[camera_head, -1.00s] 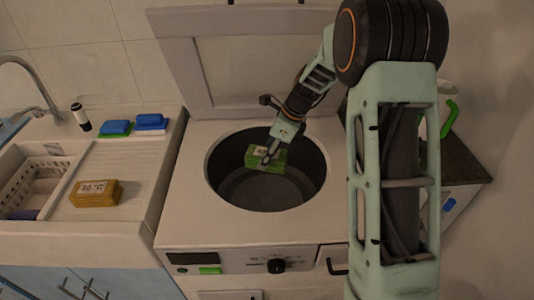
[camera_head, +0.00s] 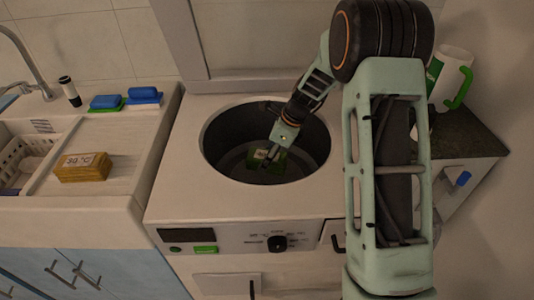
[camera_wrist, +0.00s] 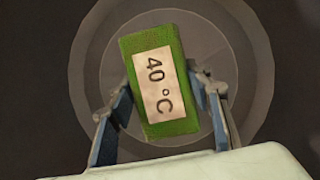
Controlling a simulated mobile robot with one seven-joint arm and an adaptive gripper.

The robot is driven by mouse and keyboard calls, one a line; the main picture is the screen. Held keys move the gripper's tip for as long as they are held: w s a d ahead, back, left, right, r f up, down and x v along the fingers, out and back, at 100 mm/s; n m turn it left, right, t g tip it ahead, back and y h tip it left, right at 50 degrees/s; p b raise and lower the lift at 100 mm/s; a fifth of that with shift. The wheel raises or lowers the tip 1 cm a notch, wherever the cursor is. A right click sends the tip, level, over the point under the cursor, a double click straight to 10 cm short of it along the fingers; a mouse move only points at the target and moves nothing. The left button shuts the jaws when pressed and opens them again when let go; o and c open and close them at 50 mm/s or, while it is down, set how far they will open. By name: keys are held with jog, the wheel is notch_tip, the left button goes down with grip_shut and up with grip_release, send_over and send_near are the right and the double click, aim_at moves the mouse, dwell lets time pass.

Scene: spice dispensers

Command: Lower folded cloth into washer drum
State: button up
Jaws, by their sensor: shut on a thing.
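The folded cloth (camera_head: 269,158) is a green block with a white label. In the wrist view the green cloth (camera_wrist: 158,80) reads "40 °C" and sits between both fingers. My gripper (camera_head: 274,153) is shut on it and reaches down inside the washer drum. In the wrist view my gripper's fingers (camera_wrist: 165,100) press on its two sides. The washer drum (camera_head: 225,135) is a dark round well open at the top of the white washer (camera_head: 180,190). The drum's round floor (camera_wrist: 250,75) shows behind the cloth. I cannot tell whether the cloth touches the floor.
A yellow folded block (camera_head: 82,168) marked "30 °C" lies on the sink's drainboard (camera_head: 125,150) at left. Blue and green sponges (camera_head: 106,103) lie behind it. A white jug with a green handle (camera_head: 452,77) stands on a dark-topped cabinet (camera_head: 475,145) at right.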

jog(key=b, duration=0.3)
send_over(267, 180)
jog(key=shift+f, duration=2.8)
jog(key=o, duration=1.4)
jog(key=v, duration=1.2)
jog(key=shift+s, duration=0.15)
